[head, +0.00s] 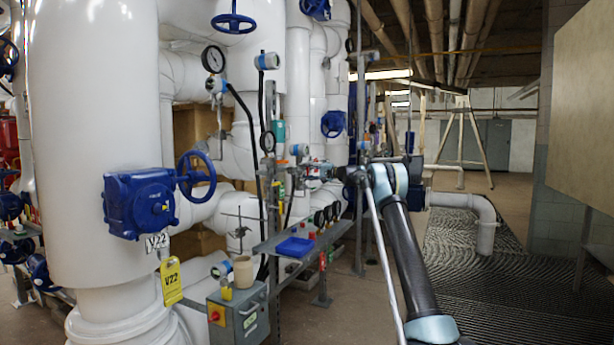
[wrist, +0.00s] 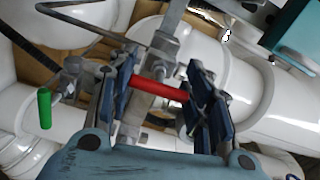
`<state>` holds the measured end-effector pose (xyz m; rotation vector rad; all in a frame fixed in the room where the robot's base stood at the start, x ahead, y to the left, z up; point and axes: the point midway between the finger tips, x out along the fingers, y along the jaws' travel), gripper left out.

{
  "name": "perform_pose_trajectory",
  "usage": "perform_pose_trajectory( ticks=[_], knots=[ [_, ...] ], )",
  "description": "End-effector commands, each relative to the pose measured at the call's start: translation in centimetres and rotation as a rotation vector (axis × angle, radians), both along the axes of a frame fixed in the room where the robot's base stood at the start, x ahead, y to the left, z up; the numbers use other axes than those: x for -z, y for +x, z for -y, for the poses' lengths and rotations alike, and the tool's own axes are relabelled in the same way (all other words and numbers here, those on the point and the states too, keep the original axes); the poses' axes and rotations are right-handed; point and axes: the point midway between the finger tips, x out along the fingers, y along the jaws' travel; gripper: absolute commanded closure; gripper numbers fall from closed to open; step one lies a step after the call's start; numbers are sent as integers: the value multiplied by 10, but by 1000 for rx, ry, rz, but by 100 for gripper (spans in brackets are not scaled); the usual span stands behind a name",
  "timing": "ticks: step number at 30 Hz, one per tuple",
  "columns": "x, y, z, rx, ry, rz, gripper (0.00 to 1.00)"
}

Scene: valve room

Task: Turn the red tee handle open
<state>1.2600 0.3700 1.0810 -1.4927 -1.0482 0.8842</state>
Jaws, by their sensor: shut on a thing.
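The red tee handle (wrist: 160,89) is a short red bar in the middle of the wrist view, crossing in front of a grey metal valve fitting (wrist: 158,55). My gripper (wrist: 163,84) has one blue-padded finger at each end of the bar and is shut on it. The ends of the bar are partly hidden by the fingers. In the head view my arm reaches toward the pipework at the centre. I cannot make out the red handle or the fingertips there.
A green handle (wrist: 45,108) hangs left of my gripper. Large white pipes (head: 95,120) fill the left side, with a blue handwheel valve (head: 140,203). A shelf with a blue tray (head: 295,247) and a grey control box (head: 238,315) stand left of my arm. Floor at right is clear.

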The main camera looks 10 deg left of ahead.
Motion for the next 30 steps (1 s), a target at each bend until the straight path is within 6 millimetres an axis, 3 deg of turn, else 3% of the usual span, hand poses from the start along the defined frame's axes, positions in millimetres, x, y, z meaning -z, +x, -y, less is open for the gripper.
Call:
perform_pose_trajectory(
  ticks=[18,19,21,22,30],
  knots=[
    [5,0,0,-3,-23,44,78],
    [5,0,0,-3,-23,44,52],
    [5,0,1,-3,-23,44,36],
    [5,0,1,-3,-23,43,32],
    [2,0,1,0,-19,42,32]
  ],
)
